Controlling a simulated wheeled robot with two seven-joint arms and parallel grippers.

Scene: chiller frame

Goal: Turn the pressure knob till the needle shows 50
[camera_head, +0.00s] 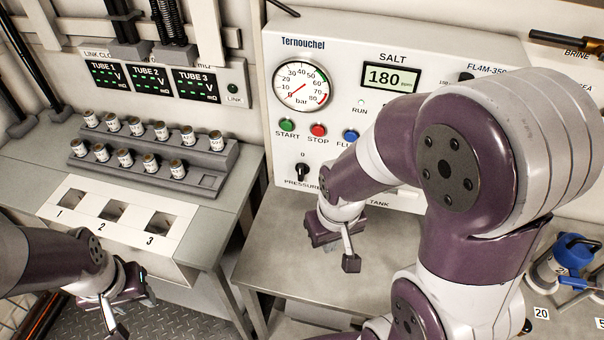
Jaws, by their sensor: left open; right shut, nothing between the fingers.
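The black pressure knob (302,172) is low on the white Ternouchel panel (420,32), above the word PRESSURE. Its pointer looks roughly upright, near the 0 mark. The round pressure gauge (302,84) is at the panel's upper left, with a scale in bar. Its red needle slants from lower left to upper right; the exact reading is too small to tell. My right gripper (350,262) is shut and empty over the grey bench, below and right of the knob, apart from it. My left gripper (132,308) is open at the lower left, away from the panel.
Green, red and blue buttons (318,130) sit between gauge and knob. My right arm covers much of the panel's right side. A grey rack (205,158) of small cans and a white tray (75,208) with numbered openings stand left. A blue-topped container (572,252) stands right.

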